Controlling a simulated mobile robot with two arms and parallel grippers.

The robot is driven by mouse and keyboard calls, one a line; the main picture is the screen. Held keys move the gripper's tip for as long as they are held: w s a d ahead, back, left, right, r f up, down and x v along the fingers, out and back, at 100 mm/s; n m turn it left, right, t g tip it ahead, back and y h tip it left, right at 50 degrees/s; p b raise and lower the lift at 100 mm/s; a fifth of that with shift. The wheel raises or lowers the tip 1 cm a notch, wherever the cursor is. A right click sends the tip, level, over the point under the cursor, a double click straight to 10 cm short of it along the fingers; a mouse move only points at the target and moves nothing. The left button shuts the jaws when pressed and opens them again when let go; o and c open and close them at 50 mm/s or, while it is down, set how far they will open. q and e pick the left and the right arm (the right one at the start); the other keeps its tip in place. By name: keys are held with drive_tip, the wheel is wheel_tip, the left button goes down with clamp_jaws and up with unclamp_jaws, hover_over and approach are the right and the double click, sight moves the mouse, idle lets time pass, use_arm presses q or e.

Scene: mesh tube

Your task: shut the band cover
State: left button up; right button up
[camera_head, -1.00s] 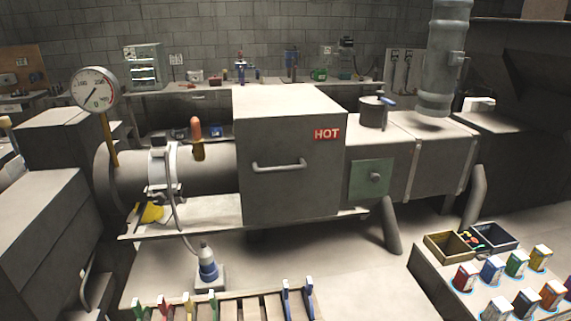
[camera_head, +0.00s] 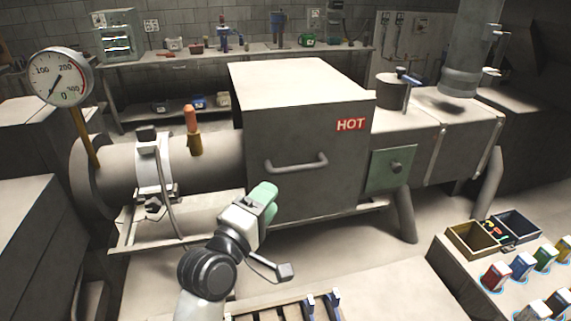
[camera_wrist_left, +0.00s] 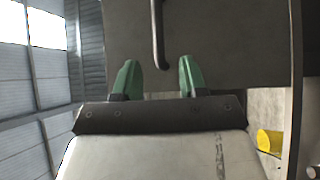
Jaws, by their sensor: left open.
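The band cover (camera_head: 300,140) is a large grey box with a red HOT label and a bar handle (camera_head: 296,163) on its front. I cannot tell how the cover is hinged or slides. My left gripper (camera_head: 264,197) has green fingers and is just below and left of the handle, in front of the cover. In the left wrist view the open fingers (camera_wrist_left: 159,77) are apart, with the handle (camera_wrist_left: 158,38) ahead, in line with the gap. No contact shows. My right gripper is out of view.
A white band (camera_head: 150,165) with a cable and an orange-tipped knob (camera_head: 192,130) are on the barrel at left. A dial gauge (camera_head: 62,77) stands far left. A green panel (camera_head: 390,170) is right of the cover. Bins and coloured cartons (camera_head: 523,265) stand at lower right.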

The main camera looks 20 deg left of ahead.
sight(295, 172)
use_arm(q)
drive_tip(key=x, duration=0.3)
drive_tip(key=p+x, duration=0.1)
drive_tip(key=x, duration=0.1)
drive_tip(key=p+x, duration=0.1)
drive_tip(key=x, duration=0.2)
drive_tip(key=shift+w+d+r, duration=0.1)
drive_tip(key=shift+w+d, duration=0.15)
drive_tip(key=shift+d, duration=0.15)
drive_tip(key=shift+w+d, duration=0.2)
drive_tip(key=shift+w, duration=0.2)
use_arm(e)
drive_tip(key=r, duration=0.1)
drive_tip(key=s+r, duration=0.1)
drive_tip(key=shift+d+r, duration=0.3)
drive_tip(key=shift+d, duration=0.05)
use_arm(q)
drive_tip(key=c, duration=0.6)
clamp_jaws()
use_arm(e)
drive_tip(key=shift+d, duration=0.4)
